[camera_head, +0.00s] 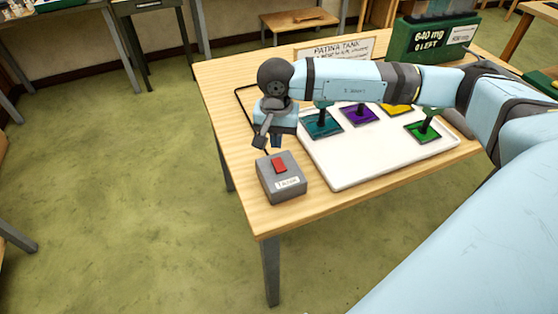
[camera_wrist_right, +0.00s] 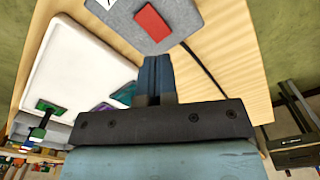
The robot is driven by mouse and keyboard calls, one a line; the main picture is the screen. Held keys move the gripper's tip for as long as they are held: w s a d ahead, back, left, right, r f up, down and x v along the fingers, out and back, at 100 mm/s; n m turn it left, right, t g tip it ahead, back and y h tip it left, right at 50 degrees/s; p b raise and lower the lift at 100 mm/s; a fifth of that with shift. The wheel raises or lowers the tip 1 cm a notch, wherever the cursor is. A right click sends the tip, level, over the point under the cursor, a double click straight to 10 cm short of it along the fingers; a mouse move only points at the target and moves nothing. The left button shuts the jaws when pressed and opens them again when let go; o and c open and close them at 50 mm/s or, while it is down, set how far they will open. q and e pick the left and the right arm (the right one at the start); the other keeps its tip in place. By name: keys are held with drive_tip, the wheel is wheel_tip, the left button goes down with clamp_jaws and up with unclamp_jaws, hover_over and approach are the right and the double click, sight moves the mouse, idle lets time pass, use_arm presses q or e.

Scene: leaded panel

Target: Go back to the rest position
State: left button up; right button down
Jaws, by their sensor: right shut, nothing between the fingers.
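My right gripper (camera_head: 260,143) is at the table's left side, just above and behind a grey box (camera_head: 290,187) with a red switch (camera_head: 279,165) and a small label. In the right wrist view the gripper's fingers (camera_wrist_right: 155,62) are together with nothing between them, and their tips point at the grey box (camera_wrist_right: 180,15) and its red switch (camera_wrist_right: 151,23). I cannot tell whether the tips touch the box. My right arm reaches in from the right across the table. My left gripper is not in view.
A white tray (camera_head: 345,178) on the wooden table (camera_head: 225,92) holds teal (camera_head: 321,125), purple (camera_head: 358,114), yellow (camera_head: 398,109) and green (camera_head: 424,131) squares with dark knobs. Behind are a "Patina Tank" sign (camera_head: 343,49) and a green box (camera_head: 424,38).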

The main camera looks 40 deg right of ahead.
drive_tip(key=shift+r, duration=0.7)
